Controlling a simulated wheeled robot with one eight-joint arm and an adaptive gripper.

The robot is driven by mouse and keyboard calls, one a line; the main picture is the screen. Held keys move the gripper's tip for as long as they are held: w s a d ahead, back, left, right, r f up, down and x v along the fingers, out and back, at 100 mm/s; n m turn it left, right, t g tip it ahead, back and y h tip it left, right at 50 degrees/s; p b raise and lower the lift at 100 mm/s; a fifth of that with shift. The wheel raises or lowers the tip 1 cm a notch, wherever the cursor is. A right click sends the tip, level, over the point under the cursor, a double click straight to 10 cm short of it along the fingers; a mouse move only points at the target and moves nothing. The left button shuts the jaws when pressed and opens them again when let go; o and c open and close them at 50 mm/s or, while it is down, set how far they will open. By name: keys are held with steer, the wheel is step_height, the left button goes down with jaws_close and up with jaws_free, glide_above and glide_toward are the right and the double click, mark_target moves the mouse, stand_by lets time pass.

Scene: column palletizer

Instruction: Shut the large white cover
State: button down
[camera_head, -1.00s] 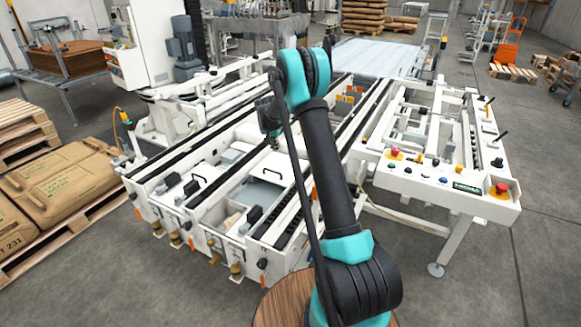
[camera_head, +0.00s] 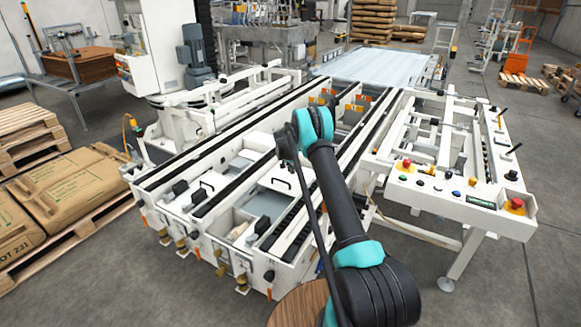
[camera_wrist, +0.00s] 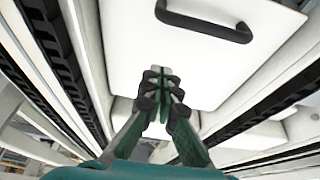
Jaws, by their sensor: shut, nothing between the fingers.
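The large white cover (camera_wrist: 215,60) fills the upper middle of the wrist view, with a black bar handle (camera_wrist: 205,28) near the top. In the head view, the white cover (camera_head: 287,172) lies between dark rails, with its handle at its front and a grey recess (camera_head: 264,204) showing in front of it. My gripper (camera_wrist: 165,75) is shut and empty. In the wrist view its fingertips overlap the cover, below the handle; I cannot tell whether they touch it. In the head view my gripper is hidden behind my arm.
A smaller white lid (camera_head: 196,200) with a handle lies to the left between the rails. Dark roller rails (camera_wrist: 62,70) run along both sides. A control panel (camera_head: 460,195) with buttons stands at the right. Sacks on a pallet (camera_head: 75,190) lie at the left.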

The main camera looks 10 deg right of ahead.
steer(key=shift+x, duration=0.8)
steer(key=shift+a+f, duration=0.1)
steer(key=shift+f, duration=0.25)
steer(key=shift+s+a+f, duration=0.1)
steer(key=shift+s+a, duration=0.4)
steer(key=shift+s, duration=0.25)
steer(key=shift+s+a+f, duration=0.15)
steer(key=shift+s+a, duration=0.3)
steer(key=shift+s, duration=0.3)
steer(key=shift+a, duration=0.1)
steer(key=s+a, duration=1.1)
steer(key=s, duration=0.5)
steer(key=shift+a, duration=0.3)
steer(key=shift+s, duration=0.1)
